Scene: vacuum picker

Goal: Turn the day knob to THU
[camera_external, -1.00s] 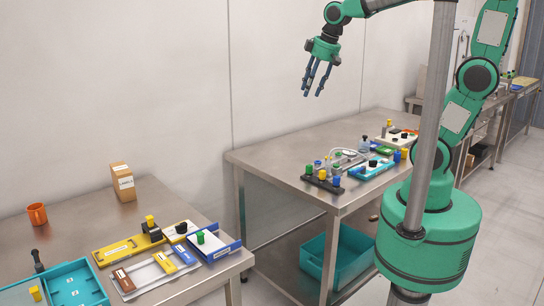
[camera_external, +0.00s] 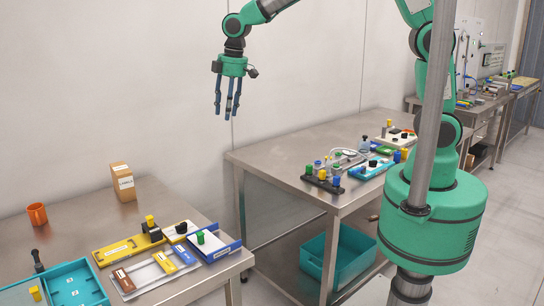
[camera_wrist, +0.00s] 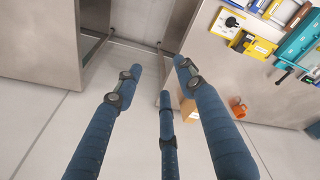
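No lettering such as THU is legible, so I cannot tell which knob is the day knob. On the left table (camera_external: 90,215), a black knob (camera_external: 181,228) sits on a small light plate, and a green knob (camera_external: 200,238) stands on a blue-edged white board (camera_external: 222,250). In the wrist view a black knob on a white plate (camera_wrist: 228,22) shows at the upper right. My gripper (camera_external: 228,112) hangs in the air near the wall, pointing down, above and behind the gap between the tables. Its three fingers (camera_wrist: 160,85) are spread and empty, far from the knobs.
Left table also holds an orange mug (camera_external: 37,213), a cardboard box (camera_external: 123,182), a teal tray (camera_external: 77,287), a yellow board (camera_external: 128,249) and a grey tray (camera_external: 157,270). The right table (camera_external: 290,150) holds several small devices; a teal bin (camera_external: 334,255) sits beneath it.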

